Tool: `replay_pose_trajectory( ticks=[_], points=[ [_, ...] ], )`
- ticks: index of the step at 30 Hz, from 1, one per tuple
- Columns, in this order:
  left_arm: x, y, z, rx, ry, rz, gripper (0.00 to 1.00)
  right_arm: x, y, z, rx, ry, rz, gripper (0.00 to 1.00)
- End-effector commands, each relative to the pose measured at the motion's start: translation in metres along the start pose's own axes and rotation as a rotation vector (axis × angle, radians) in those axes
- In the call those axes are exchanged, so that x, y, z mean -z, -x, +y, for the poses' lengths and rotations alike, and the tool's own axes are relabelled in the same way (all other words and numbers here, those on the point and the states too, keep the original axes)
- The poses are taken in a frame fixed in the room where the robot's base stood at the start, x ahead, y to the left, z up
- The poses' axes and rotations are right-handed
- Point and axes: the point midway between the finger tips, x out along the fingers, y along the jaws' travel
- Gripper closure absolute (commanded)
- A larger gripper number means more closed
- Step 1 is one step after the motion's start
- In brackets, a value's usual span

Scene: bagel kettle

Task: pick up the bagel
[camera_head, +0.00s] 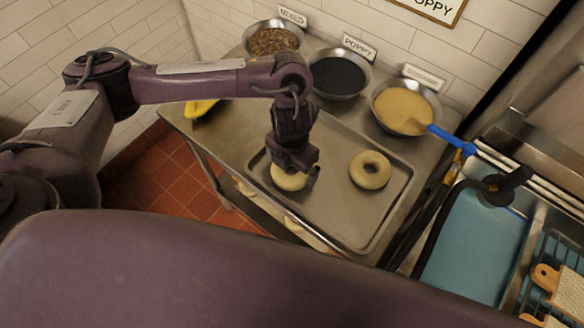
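Two pale bagels lie on a metal tray (340,215) on the steel table. One bagel (287,181) is at the left of the tray, directly under my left gripper (294,168), which hides its upper part. The other bagel (370,170) lies in the open to the right, with its hole showing. My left gripper points down at the left bagel. Its fingers are dark and small, and I cannot tell whether they are closed on the bagel or touch it. My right gripper is not in view.
Bowls of brown mixed topping (272,41), black poppy seeds (339,76) and pale seeds (403,107) stand along the back wall. A blue-handled tool (452,138) leans from the pale bowl. A kettle of blue-green water (475,245) is at the right. Something yellow (201,107) lies at the table's left.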

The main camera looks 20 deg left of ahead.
Motion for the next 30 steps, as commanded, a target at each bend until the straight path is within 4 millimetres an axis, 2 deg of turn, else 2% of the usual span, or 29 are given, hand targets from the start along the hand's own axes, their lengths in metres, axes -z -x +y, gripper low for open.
replay_pose_trajectory(
  ticks=[1, 6, 14, 19, 23, 30],
  points=[
    [0.0, 0.0, 0.0, 0.0, 0.0, 0.0, 0.09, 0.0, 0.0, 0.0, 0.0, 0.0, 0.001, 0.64],
    [0.0, 0.0, 0.0, 0.0, 0.0, 0.0, 0.31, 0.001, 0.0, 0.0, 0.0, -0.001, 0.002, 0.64],
    [0.0, 0.002, 0.0, 0.001, 0.0, -0.001, 0.31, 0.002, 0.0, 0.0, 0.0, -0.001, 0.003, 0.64],
    [-0.001, 0.012, 0.0, 0.0, -0.002, -0.004, 0.31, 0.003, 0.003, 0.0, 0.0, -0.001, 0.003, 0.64],
    [-0.002, 0.032, 0.0, -0.002, -0.003, -0.006, 0.31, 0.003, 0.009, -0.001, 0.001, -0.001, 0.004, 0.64],
    [-0.002, 0.094, 0.001, -0.004, -0.004, -0.009, 0.31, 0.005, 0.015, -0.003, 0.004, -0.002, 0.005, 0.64]
  ],
)
